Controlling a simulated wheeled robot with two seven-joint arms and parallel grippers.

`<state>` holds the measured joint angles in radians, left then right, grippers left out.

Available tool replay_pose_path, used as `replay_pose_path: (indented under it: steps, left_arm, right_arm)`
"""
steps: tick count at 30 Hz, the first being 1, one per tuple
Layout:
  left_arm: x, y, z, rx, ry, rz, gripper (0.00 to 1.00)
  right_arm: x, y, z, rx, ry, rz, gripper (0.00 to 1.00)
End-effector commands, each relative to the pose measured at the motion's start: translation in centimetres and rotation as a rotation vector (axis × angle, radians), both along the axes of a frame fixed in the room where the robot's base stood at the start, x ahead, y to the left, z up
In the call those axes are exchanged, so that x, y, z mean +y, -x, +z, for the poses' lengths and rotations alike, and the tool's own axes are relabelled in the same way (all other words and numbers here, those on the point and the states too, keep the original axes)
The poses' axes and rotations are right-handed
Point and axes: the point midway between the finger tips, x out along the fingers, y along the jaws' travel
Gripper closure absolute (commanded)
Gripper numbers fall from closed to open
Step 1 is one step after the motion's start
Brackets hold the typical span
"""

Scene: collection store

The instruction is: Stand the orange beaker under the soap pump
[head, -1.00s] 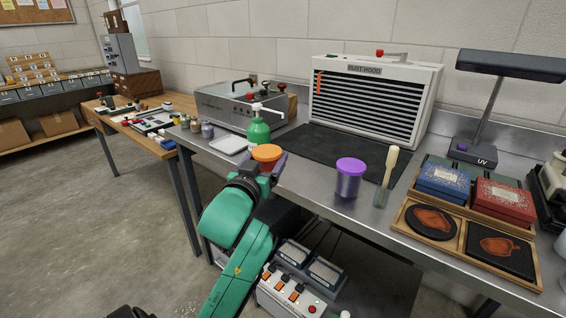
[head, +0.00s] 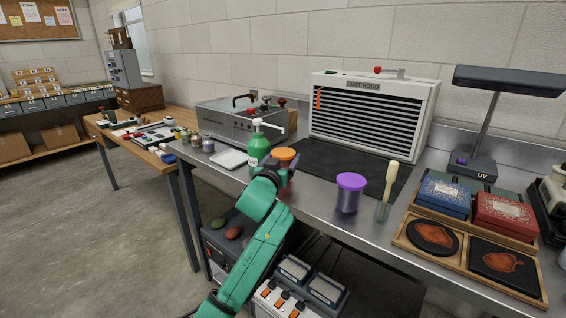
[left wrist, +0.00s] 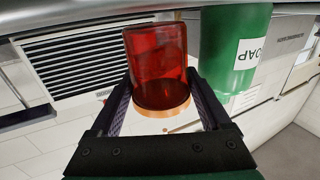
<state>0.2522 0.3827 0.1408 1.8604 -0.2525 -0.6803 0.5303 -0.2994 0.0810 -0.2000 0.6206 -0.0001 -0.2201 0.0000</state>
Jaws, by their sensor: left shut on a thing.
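The orange beaker (head: 285,155) has a bright orange rim and a see-through red-orange body. It is upright in my left gripper (head: 279,172), at the right front of the soap pump. The left wrist view shows the beaker (left wrist: 157,65) between the two fingers of the gripper (left wrist: 160,115). The soap pump (head: 258,144) is a green bottle with a white head, its spout pointing right. Its labelled side (left wrist: 234,50) shows close beside the beaker. I cannot tell whether the beaker's base touches the bench. My right gripper is out of view.
A purple-rimmed jar (head: 348,195) and a pale-handled tool (head: 388,185) stand right of the beaker on the steel bench. A dark mat (head: 345,155) lies clear before the dust hood (head: 370,115).

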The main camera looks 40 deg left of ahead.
Motion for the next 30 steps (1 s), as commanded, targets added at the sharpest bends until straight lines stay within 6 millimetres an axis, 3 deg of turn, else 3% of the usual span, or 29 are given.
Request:
replay_pose_path:
  steps: [2, 11, 12, 13, 23, 30]
  left_arm:
    - [0.0, 0.0, -1.0, 0.0, 0.001, 0.0, 0.78]
    - [0.0, 0.1, -1.3, -0.004, 0.001, 0.0, 0.78]
    - [0.0, 0.1, -1.2, -0.002, 0.0, 0.0, 0.04]
    - [0.0, 0.1, -1.2, -0.002, 0.0, 0.0, 0.0]
    - [-0.2, 0.3, -1.0, 0.0, 0.001, 0.0, 0.0]
    - [-1.8, 3.9, -1.2, -0.001, 0.001, -0.002, 0.0]
  right_arm:
    - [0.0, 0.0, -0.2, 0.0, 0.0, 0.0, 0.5]
    - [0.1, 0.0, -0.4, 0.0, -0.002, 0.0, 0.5]
    - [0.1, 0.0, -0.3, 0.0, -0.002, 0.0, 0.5]
    - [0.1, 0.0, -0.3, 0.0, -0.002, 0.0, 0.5]
    - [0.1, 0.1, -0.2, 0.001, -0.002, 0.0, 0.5]
    - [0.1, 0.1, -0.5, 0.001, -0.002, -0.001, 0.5]
